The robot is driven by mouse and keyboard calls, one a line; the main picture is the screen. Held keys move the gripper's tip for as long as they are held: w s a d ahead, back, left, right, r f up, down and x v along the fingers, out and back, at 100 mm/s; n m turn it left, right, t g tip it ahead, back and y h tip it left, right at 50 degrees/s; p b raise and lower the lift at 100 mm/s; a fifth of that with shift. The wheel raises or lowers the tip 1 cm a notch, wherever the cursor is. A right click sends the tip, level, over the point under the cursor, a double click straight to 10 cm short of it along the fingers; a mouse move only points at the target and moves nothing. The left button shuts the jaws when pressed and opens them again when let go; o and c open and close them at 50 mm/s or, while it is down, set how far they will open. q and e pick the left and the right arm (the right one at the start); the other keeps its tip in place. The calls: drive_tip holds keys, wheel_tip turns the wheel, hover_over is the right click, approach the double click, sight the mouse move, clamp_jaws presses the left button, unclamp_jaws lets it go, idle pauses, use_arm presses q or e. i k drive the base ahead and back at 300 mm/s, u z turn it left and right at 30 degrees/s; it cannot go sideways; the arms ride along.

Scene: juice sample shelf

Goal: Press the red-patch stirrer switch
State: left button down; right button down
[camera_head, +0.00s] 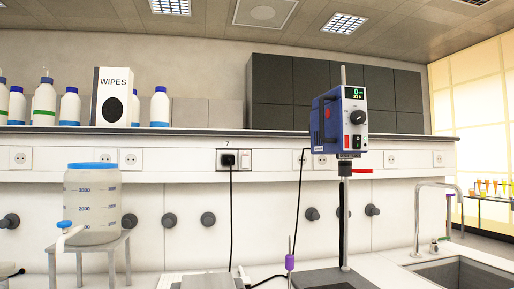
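The overhead stirrer (340,115) is a blue and grey box on a tall metal rod, right of the middle. Its front has a small green-lit display (356,93), a dark round knob (357,117) and, low down, a dark switch (357,141) with a small red patch (347,141) on its left. A red lever-like piece (362,171) sticks out below the box. Whether the switch is pressed is too small to tell. Neither of my grippers shows in the head view.
A black plug (228,159) sits in wall socket 7. Dark cables hang in front of the wall. A water jug (92,204) stands on a grey stand at left. A purple-handled tool (290,262) stands near the stirrer base (335,278). A sink (465,272) is at right.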

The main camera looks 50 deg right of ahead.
sight(357, 143)
drive_tip(key=u, duration=1.05)
drive_tip(key=k, duration=0.85)
drive_tip(key=z, duration=1.35)
